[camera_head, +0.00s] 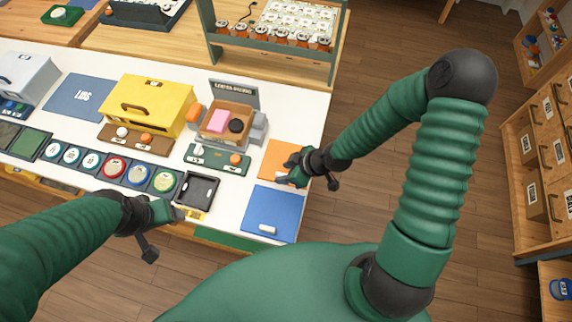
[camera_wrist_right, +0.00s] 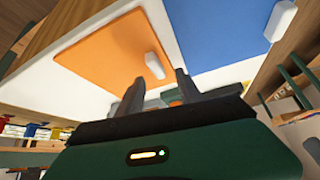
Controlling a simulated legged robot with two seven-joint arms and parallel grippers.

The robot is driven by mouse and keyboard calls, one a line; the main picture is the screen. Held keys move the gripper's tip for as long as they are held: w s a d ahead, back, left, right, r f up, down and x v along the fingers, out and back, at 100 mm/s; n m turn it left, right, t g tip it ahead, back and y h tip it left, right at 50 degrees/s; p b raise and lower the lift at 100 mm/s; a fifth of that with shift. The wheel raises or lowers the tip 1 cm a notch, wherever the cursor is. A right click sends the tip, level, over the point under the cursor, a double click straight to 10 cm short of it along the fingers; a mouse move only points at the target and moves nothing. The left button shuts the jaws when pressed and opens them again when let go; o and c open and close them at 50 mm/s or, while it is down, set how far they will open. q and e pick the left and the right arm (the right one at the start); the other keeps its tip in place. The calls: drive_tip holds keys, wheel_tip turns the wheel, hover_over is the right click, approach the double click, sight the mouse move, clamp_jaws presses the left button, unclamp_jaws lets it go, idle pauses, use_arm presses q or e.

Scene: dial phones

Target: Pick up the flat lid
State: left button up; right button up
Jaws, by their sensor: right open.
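An orange flat panel (camera_head: 279,153) with a white block-like handle lies at the table's right edge; it also shows in the wrist view (camera_wrist_right: 100,55) with its handle (camera_wrist_right: 154,66). A blue flat panel (camera_head: 268,207) with a similar white handle (camera_head: 267,229) lies just in front of it; the wrist view shows it too (camera_wrist_right: 220,30). I cannot tell which is called the flat lid. My right gripper (camera_head: 290,172) is open and empty over the front part of the orange panel, its fingers (camera_wrist_right: 158,90) near the handle. My left gripper (camera_head: 180,213) is beside a black tray; its jaws are unclear.
The black tray (camera_head: 197,191) stands left of the blue panel. A green board (camera_head: 218,158) with small pieces lies left of the orange panel. Behind are a brown box (camera_head: 228,122) and a yellow box (camera_head: 150,101). A blue "LIDS" mat (camera_head: 80,97) lies left.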

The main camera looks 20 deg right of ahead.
drive_tip(key=shift+w+f, duration=0.3)
drive_tip(key=shift+f, duration=0.35)
drive_tip(key=shift+w+f, duration=0.25)
drive_tip(key=shift+f, duration=0.35)
drive_tip(key=shift+s+a+r, duration=0.1)
drive_tip(key=shift+a, duration=0.25)
drive_tip(key=shift+c, duration=0.6)
drive_tip(key=shift+a, duration=0.3)
drive_tip(key=c, duration=0.5)
clamp_jaws()
drive_tip(key=shift+d, duration=0.45)
